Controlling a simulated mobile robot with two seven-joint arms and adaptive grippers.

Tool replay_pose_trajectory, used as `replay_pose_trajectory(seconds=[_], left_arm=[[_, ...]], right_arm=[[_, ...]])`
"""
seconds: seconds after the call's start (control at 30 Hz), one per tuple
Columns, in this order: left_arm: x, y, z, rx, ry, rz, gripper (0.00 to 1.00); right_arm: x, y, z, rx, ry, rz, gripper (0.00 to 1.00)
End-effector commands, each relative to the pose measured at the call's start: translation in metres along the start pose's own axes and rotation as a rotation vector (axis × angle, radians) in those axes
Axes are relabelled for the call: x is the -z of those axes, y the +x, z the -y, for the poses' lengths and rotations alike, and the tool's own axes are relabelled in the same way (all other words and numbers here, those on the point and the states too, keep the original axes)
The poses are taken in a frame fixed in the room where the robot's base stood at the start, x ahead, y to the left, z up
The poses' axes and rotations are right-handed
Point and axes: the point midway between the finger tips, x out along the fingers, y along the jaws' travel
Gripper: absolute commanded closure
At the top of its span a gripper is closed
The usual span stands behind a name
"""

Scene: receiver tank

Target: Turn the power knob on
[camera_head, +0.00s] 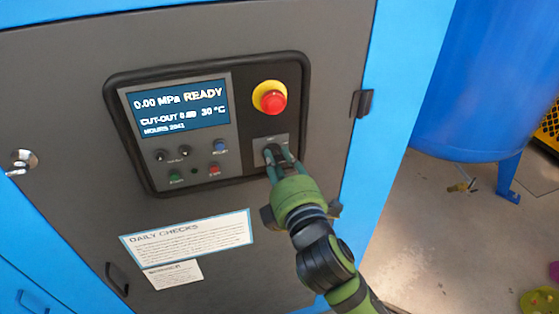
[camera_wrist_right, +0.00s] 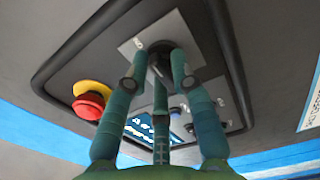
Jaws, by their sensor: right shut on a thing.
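The black power knob (camera_head: 272,152) sits on a small grey plate at the lower right of the control panel, below the red emergency button. My right gripper (camera_head: 279,159) reaches it from below, its green fingers shut around the knob. In the right wrist view, the knob (camera_wrist_right: 160,58) shows between the fingertips of my right gripper (camera_wrist_right: 155,72), on its grey plate. The fingers partly cover the knob, so its exact angle is hard to read. The panel screen (camera_head: 178,107) is lit and reads 0.00 MPa READY. My left gripper is not in view.
The red emergency button (camera_head: 272,98) with its yellow collar is just above the knob; it also shows in the right wrist view (camera_wrist_right: 90,104). Small buttons (camera_head: 194,165) sit left of the knob. A blue tank (camera_head: 480,80) stands at the right, with open floor below it.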

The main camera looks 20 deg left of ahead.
Motion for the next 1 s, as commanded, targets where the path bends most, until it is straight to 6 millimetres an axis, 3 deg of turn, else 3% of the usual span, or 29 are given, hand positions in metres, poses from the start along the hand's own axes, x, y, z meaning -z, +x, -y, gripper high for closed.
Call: replay_pose_trajectory(seconds=[0.23,0.27,0.3,0.73,1.0], left_arm=[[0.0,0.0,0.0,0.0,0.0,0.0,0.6],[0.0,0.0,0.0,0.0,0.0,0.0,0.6],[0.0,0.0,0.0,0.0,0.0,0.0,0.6],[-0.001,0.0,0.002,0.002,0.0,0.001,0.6],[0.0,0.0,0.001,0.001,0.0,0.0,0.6]], right_arm=[[0.0,0.0,-0.007,-0.016,0.004,-0.002,1.0],[0.0,0.0,-0.007,-0.016,0.003,-0.002,0.71],[0.0,0.0,-0.007,-0.017,0.003,-0.002,0.57],[0.0,-0.007,-0.002,-0.006,0.001,-0.001,0.57],[0.0,-0.058,-0.002,-0.006,0.001,-0.002,0.57]])
